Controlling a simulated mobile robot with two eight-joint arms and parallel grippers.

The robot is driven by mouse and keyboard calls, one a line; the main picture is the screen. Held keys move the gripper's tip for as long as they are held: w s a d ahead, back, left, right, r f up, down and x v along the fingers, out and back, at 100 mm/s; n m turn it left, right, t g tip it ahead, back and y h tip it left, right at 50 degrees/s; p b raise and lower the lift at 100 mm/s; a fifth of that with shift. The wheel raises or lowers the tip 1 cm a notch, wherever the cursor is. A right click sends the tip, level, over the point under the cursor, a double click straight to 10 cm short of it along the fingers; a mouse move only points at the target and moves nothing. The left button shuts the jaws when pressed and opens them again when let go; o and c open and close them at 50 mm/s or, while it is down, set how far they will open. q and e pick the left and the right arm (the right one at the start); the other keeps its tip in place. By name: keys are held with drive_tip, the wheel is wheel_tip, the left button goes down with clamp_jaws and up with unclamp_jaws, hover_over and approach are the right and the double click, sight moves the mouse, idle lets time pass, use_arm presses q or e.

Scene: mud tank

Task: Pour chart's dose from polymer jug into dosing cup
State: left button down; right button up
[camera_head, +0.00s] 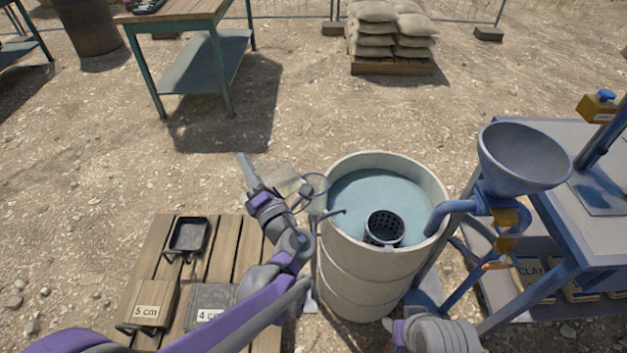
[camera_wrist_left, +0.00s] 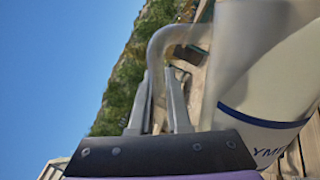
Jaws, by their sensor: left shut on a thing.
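The polymer jug (camera_wrist_left: 262,75) fills the right of the left wrist view. It is pale, with a blue band and the letters "YM" showing, and looks tilted there. My left gripper (camera_wrist_left: 160,100) is shut on its curved handle (camera_wrist_left: 165,42). In the head view my left gripper (camera_head: 247,172) is left of the tank, seen nearly edge-on. A pale beige object (camera_head: 283,180) shows just beyond it; I cannot tell whether this is the jug. I cannot make out the dosing cup or the chart. My right gripper is not in view; only part of that arm shows at the bottom.
A round tank (camera_head: 365,290) of bluish liquid holds a black perforated basket (camera_head: 384,228). A grey funnel (camera_head: 522,160) and a blue stand are right of it.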

use_arm(q)
drive_tip(key=shift+w+d+r+m+p, duration=0.15)
drive_tip(key=shift+d+r+m+p, duration=0.25)
drive_tip(key=shift+r+m, duration=0.25)
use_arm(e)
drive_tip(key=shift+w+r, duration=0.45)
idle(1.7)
